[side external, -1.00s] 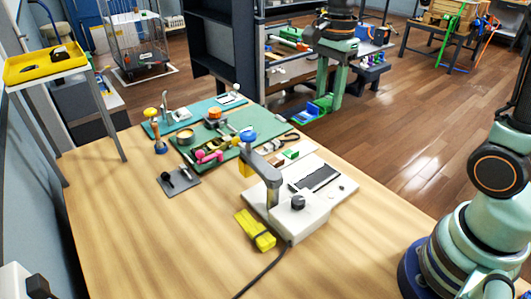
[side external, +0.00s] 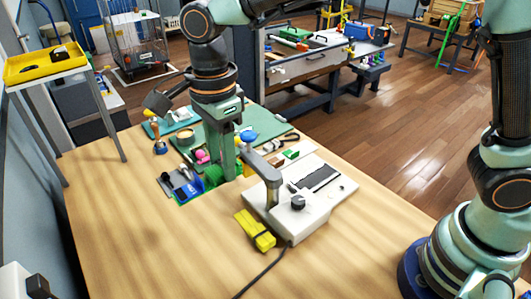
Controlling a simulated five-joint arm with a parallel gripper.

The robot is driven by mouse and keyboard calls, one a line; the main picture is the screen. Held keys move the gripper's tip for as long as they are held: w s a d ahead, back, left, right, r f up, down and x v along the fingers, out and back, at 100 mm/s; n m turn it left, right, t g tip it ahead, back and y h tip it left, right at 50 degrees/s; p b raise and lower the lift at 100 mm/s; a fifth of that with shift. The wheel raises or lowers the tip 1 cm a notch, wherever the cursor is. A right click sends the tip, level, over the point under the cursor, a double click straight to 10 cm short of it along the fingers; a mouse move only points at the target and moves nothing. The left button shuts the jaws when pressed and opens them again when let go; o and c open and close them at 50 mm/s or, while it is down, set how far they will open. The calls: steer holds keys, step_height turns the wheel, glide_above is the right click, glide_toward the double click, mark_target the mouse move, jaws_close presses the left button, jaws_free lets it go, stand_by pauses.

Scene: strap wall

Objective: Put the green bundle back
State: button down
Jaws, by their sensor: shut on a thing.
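My gripper (side external: 198,184), with blue jaw parts, is low over the left part of the wooden table, beside a small grey plate with dark tools. Bright green (side external: 211,177) shows at the jaws; I take it as the green bundle, mostly hidden by the jaws and wrist. The gripper is shut on it. I cannot tell whether it touches the table or plate.
A white device with a grey arm and black knob (side external: 298,204) stands right of my gripper, its cable running forward. A green mat (side external: 265,122) with tools and small parts lies behind the gripper. The table's front left is clear. Green and orange straps (side external: 452,38) hang at the far bench.

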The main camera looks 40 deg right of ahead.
mark_target(233, 238)
step_height(233, 238, down, 19)
steer(key=shift+r, duration=0.1)
stand_by(0.3)
steer(key=shift+f, duration=0.2)
steer(key=shift+c, duration=2.2)
jaws_free()
steer(key=shift+r, duration=0.1)
